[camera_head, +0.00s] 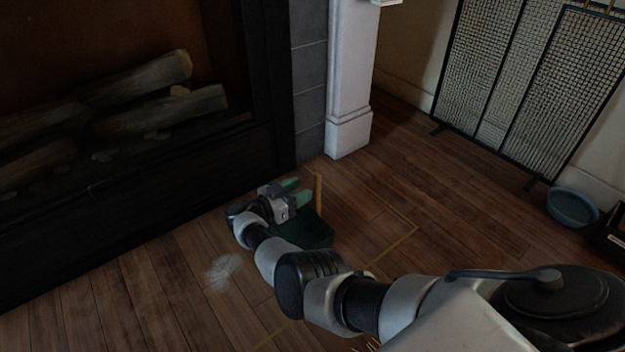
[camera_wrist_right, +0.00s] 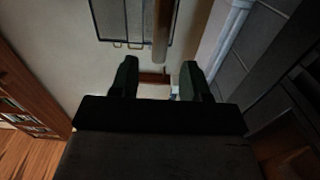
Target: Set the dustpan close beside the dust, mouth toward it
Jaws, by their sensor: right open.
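The dustpan (camera_head: 308,233) is dark green and sits on the wood floor, with a wooden handle (camera_head: 318,192) standing up from it. A pale grey patch of dust (camera_head: 223,271) lies on the floor to its left, with bare boards between them. My right gripper (camera_head: 302,191) is open and empty, with its green fingertips close to the handle. In the right wrist view the handle (camera_wrist_right: 162,32) shows ahead, between the lines of the two fingers (camera_wrist_right: 158,70). My right arm hides part of the dustpan, and I cannot tell which way its mouth faces. My left gripper is not in view.
A dark fireplace with logs (camera_head: 150,95) fills the left, its base (camera_head: 130,195) close behind the gripper. A white pillar (camera_head: 348,80) stands behind. A mesh screen (camera_head: 510,85) and teal bowl (camera_head: 572,206) are at right. A thin yellow line (camera_head: 395,245) marks the clear floor.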

